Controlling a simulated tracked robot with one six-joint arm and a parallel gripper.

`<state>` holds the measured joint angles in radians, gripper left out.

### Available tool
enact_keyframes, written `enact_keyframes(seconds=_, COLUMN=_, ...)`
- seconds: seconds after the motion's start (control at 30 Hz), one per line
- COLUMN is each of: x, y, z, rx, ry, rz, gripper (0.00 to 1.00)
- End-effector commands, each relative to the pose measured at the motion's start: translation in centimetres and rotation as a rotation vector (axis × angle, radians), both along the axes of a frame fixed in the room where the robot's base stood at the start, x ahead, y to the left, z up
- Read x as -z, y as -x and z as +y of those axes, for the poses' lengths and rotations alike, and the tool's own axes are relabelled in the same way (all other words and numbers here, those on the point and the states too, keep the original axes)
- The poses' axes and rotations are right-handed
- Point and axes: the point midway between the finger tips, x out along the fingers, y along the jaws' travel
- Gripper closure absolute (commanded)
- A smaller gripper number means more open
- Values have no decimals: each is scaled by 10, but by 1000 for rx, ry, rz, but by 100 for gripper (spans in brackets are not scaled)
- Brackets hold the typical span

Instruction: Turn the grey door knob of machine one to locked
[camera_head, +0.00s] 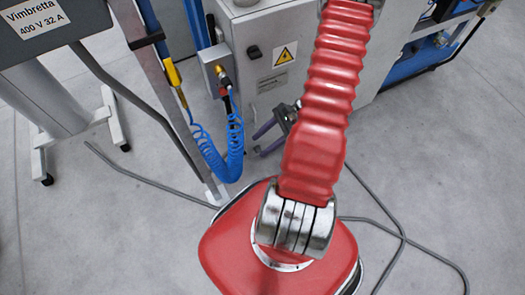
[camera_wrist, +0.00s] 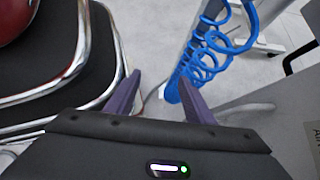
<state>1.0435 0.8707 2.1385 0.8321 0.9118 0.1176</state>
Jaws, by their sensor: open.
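The grey machine cabinet (camera_head: 235,30) stands at top centre in the head view. A small dark grey knob (camera_head: 254,52) is on its face, left of a yellow warning sign. I cannot read its setting or tell for sure that it is the door knob. My gripper (camera_head: 257,142) is low beside the cabinet, below and apart from that knob, partly hidden by my red arm. In the wrist view my gripper (camera_wrist: 160,77) shows two purple fingers spread apart with nothing between them. No knob is clear in the wrist view.
A coiled blue hose (camera_head: 225,150) hangs left of my gripper from a grey box (camera_head: 215,70); it also shows beyond the fingers in the wrist view (camera_wrist: 205,60). A grey post (camera_head: 150,90) stands left. Cables (camera_head: 400,235) lie on the floor. Open floor lies at right.

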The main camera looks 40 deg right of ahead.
Motion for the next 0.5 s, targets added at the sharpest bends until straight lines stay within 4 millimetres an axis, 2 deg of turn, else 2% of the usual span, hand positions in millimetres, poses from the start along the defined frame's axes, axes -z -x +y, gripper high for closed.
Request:
enact_keyframes(seconds=0.03, x=13, y=2, z=-1, rx=55, ry=-30, rz=16, gripper=52)
enact_keyframes(seconds=0.5, x=120, y=10, z=-20, rx=586, ry=-264, rz=145, gripper=52)
